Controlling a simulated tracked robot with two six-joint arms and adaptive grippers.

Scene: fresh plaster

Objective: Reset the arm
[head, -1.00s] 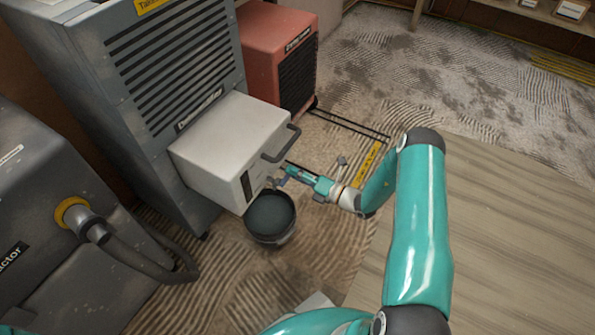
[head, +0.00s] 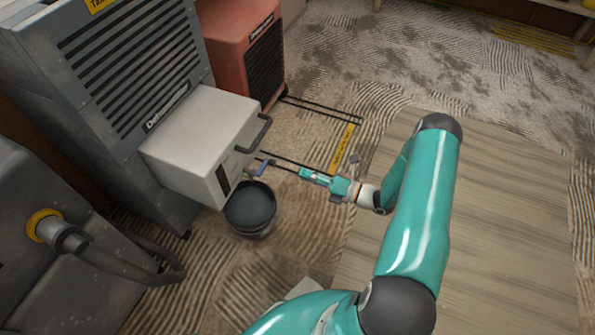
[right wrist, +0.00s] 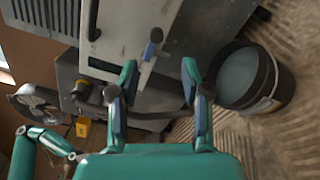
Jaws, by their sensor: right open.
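My right gripper (head: 303,173) is at the end of the teal arm, to the right of a white tank (head: 203,138). The tank juts from the front of a grey dehumidifier (head: 135,75). A blue lever (head: 262,167) sticks out from the tank, with a gap between it and my fingertips. In the right wrist view the two fingers (right wrist: 160,92) stand wide apart with nothing between them. The blue lever also shows there (right wrist: 153,43), ahead of them. My left gripper is in neither view.
A black bucket (head: 250,210) of dark liquid stands beneath the tank's front corner. A red machine (head: 240,50) stands behind. A grey extractor with a hose (head: 120,255) is at left. Ridged plaster and wooden boarding (head: 500,230) cover the floor, clear at right.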

